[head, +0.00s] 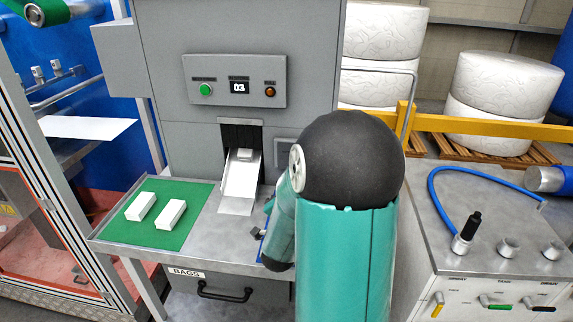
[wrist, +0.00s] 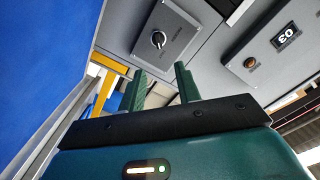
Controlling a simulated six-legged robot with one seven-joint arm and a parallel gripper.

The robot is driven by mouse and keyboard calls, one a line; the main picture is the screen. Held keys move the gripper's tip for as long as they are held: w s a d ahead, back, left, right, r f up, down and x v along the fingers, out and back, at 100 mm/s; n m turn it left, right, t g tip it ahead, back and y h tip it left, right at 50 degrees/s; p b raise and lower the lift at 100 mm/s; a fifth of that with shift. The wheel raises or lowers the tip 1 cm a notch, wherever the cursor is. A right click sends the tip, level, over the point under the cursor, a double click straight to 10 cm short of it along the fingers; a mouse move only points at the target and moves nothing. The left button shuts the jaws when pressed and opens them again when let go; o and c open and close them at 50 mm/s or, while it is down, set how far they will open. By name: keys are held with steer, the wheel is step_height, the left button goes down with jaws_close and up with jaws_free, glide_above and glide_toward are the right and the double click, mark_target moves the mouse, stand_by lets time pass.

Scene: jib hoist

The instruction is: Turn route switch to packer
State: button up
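A rotary switch with a small metal knob (wrist: 158,40) sits on a grey plate (wrist: 178,30) in the wrist view. It is likely the route switch, but its lettering is too small to read. My gripper (wrist: 161,78) is open and empty, its two green fingers apart. The knob appears beyond the fingertips, with a gap between. In the head view, a grey plate (head: 287,148) shows on the machine front, partly hidden behind my arm, and the knob is not visible there. My fingers cannot be made out clearly in the head view.
A control panel (head: 236,80) reads 03, with a green and an orange button. Below it, a chute (head: 241,180) drops to a metal table. A green mat (head: 190,238) holds two white blocks. A yellow rail (head: 480,127) and a metal console (head: 490,225) stand at right.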

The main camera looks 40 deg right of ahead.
steer(key=x, duration=1.3)
steer(key=shift+s+d, duration=0.15)
steer(key=shift+d, duration=0.25)
jaws_close()
